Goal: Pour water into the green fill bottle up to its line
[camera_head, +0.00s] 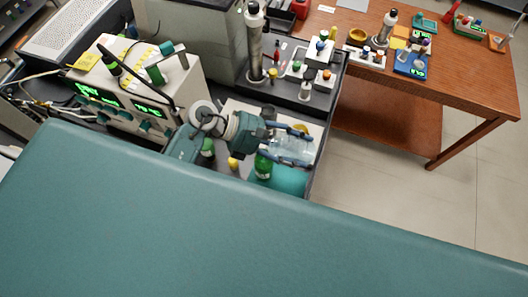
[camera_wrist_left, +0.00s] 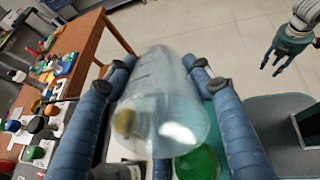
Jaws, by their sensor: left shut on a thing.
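My left gripper (camera_head: 296,147) is shut around a clear, see-through vessel (camera_head: 291,150). The vessel fills the middle of the left wrist view (camera_wrist_left: 160,105), between the two blue fingers. How much water it holds and its exact tilt are unclear. A green bottle (camera_head: 263,165) stands just below and left of the vessel in the head view. A round green shape (camera_wrist_left: 198,163), seemingly this bottle, shows at the bottom of the wrist view. Its fill line cannot be made out. My right gripper (camera_wrist_left: 271,69) is at the upper right of the wrist view, open and empty.
Another green bottle (camera_head: 208,149) and a small yellow item (camera_head: 233,163) stand left of the green bottle. A dark rack (camera_head: 285,88) with small bottles is behind. A device with green displays (camera_head: 135,95) stands left. A wooden table (camera_head: 465,90) holds several items.

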